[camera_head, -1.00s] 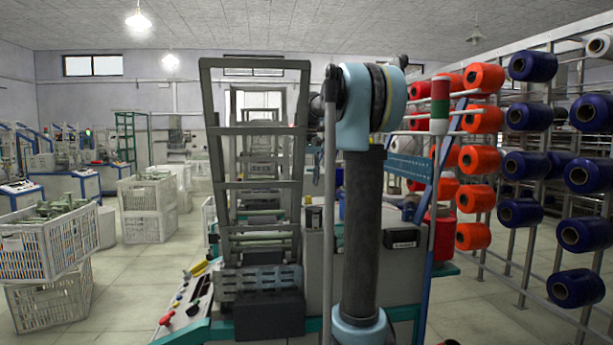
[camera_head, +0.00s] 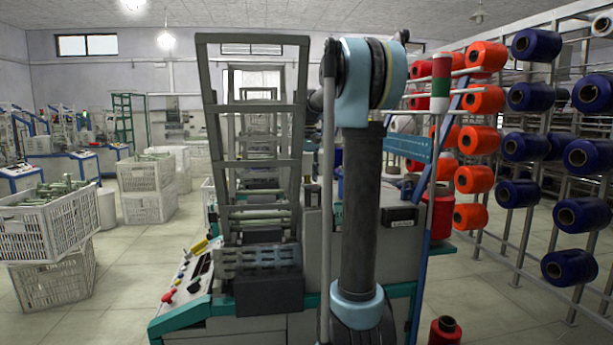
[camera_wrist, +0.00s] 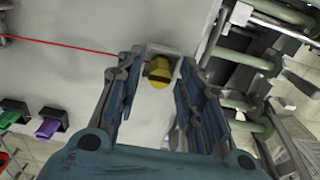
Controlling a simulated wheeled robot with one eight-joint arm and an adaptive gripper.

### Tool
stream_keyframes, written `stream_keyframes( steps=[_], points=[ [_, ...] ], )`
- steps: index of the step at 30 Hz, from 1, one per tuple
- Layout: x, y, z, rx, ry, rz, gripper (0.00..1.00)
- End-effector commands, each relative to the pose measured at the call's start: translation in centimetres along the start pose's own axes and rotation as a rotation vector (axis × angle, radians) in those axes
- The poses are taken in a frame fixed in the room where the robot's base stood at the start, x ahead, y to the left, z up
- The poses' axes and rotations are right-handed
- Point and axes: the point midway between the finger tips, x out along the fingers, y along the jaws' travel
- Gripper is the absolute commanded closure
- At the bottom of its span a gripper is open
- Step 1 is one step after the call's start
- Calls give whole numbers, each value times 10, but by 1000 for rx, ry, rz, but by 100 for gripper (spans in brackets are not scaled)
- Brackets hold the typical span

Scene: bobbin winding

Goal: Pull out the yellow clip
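The yellow clip (camera_wrist: 159,71) shows in the wrist view at a pale bracket on a light machine surface. A thin red thread (camera_wrist: 70,46) runs from the left towards it. My gripper (camera_wrist: 160,62) is open, with one finger on each side of the clip. A gap shows between the clip and each finger; I cannot tell whether they touch it lower down. In the head view my gripper is hidden, and a yellow part (camera_head: 199,246) shows on the winding machine (camera_head: 270,292); I cannot tell whether it is the clip.
Green (camera_wrist: 12,112) and purple (camera_wrist: 49,127) buttons are at left. A spool rack (camera_head: 520,220) stands right; white crates (camera_head: 45,230) stand left.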

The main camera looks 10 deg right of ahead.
Motion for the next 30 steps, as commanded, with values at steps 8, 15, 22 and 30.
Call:
stream_keyframes(
  steps=[8, 15, 22, 30],
  points=[
    [0, 0, 0, 0, 0, 0, 100],
    [-7, 0, 0, 0, 0, 0, 100],
    [-30, -1, 0, -1, 0, 0, 100],
    [-45, -1, 0, -1, 0, 0, 100]
  ],
)
